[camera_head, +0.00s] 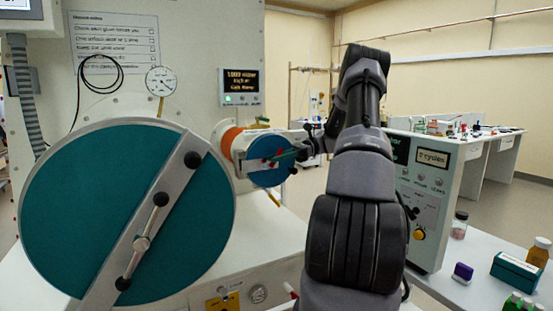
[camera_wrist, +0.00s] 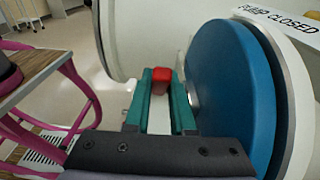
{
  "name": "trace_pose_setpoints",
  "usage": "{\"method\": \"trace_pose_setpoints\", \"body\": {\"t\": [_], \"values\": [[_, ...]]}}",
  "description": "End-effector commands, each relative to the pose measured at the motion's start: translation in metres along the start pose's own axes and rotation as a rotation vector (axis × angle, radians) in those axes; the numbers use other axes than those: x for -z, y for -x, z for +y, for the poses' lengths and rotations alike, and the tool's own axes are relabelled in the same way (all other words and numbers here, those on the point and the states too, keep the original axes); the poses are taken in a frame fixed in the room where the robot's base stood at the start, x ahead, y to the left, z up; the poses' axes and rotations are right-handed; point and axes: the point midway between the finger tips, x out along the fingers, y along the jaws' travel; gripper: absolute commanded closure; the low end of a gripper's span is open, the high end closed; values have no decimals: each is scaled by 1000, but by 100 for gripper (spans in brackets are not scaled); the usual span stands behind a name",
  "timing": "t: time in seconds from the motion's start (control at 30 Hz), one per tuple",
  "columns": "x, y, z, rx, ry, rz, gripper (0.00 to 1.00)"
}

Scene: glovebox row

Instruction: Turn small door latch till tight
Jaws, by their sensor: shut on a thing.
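The small round door (camera_head: 262,147) is blue and sits on the short port right of the big door. In the wrist view the small door (camera_wrist: 232,95) fills the right side, edge-on. The latch handle (camera_wrist: 161,78) has a red end and shows between the teal fingers of my gripper (camera_wrist: 161,92). My gripper (camera_head: 287,156) is shut on the handle beside the door face. The fingers hide much of the latch, so its angle against the door is hard to tell.
The big teal door (camera_head: 90,200) with its diagonal bar stands at the left. A control box (camera_head: 425,200) stands to the right, by a bottle (camera_head: 538,252) and a green box (camera_head: 515,270). A pink-framed stand (camera_wrist: 75,110) is at left in the wrist view.

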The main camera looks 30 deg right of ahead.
Motion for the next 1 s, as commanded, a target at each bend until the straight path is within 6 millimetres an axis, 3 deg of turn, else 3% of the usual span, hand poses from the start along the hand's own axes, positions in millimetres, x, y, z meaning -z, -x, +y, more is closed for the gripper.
{"method": "trace_pose_setpoints", "body": {"t": [0.33,0.87,0.9,0.93,1.0], "values": [[1,2,-1,3,1,-142,100],[1,1,0,1,1,-166,100],[1,1,0,1,0,-166,74],[1,1,0,1,0,-165,65],[1,1,0,1,0,-165,65]]}}
